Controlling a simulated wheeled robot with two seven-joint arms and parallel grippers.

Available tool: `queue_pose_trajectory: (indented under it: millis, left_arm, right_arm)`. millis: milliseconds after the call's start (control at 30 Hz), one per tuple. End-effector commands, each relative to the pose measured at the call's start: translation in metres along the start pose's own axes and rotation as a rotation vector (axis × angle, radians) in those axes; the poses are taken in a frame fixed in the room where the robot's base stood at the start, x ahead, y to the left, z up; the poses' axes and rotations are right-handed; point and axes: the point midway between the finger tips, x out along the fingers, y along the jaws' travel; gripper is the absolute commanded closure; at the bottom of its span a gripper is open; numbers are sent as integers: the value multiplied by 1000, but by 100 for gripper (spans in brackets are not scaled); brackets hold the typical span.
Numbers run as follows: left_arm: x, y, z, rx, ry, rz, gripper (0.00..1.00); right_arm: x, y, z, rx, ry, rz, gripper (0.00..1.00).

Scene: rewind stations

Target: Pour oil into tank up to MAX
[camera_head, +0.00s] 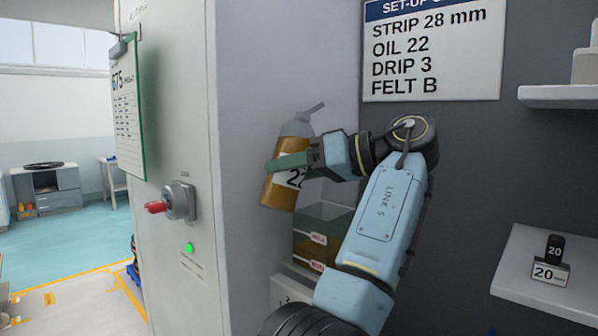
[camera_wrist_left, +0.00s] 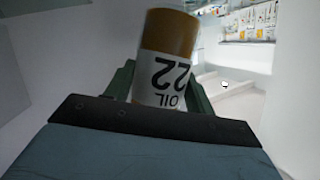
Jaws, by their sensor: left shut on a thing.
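My left gripper (camera_head: 292,162) is shut on an oil bottle (camera_head: 279,192) with amber oil, a clear top and a thin spout. The bottle is held in the air, tilted a little with its spout up to the right. Its label reads OIL 22 in the left wrist view (camera_wrist_left: 166,75). The clear tank (camera_head: 326,217) stands below and to the right of the bottle, with two small red-lettered labels on its front. The oil level inside it is hard to tell. My left arm hides part of the tank's right side. My right gripper is out of view.
A sign (camera_head: 432,50) on the dark wall reads OIL 22, DRIP 3, FELT B. A grey cabinet (camera_head: 165,60) with a red-handled switch (camera_head: 178,203) and a clipboard (camera_head: 127,105) stands left. Shelves (camera_head: 560,95) jut out at right, the lower bearing a small block marked 20 (camera_head: 554,247).

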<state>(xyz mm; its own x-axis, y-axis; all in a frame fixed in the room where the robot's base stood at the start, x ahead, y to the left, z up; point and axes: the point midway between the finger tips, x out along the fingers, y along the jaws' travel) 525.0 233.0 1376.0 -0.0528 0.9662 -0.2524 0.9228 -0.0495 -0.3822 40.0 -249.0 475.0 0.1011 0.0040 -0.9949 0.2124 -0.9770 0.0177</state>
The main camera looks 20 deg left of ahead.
Motion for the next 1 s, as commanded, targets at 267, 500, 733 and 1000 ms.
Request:
queue_pose_trajectory:
  millis: [267,500,733,1000]
  left_arm:
    - [4,-10,6,108,34,-46,79]
    - [6,-19,8,192,55,-80,79]
    - [7,-24,9,245,71,-101,79]
    - [8,-27,9,274,78,-113,79]
  right_arm:
    - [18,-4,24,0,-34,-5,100]
    - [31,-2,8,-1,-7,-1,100]
    - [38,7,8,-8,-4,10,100]
    - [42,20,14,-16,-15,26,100]
